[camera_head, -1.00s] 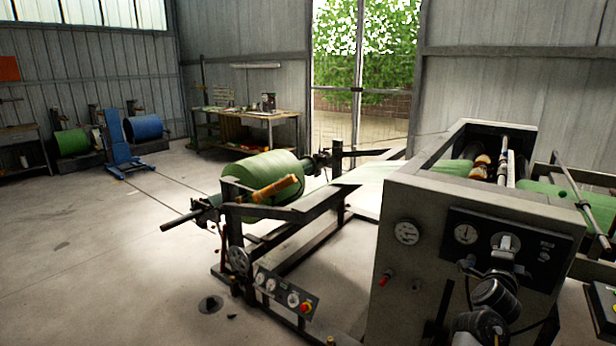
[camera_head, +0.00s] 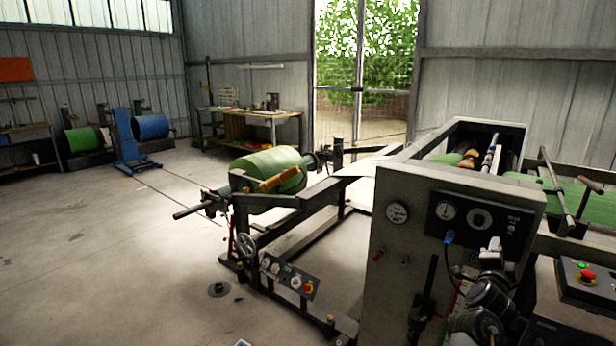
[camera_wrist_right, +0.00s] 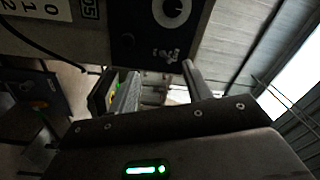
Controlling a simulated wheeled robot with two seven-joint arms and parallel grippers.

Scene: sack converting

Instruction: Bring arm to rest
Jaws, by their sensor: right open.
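My right arm reaches up from the bottom right of the head view, in front of the machine's control panel (camera_head: 478,218). My left gripper is in neither view.
A grey machine housing (camera_head: 397,258) stands close around the right arm. A box with a red button (camera_head: 588,277) is at the far right. A green roll (camera_head: 268,172) sits on an unwind stand with a small control box (camera_head: 288,275). Open floor (camera_head: 110,250) lies left.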

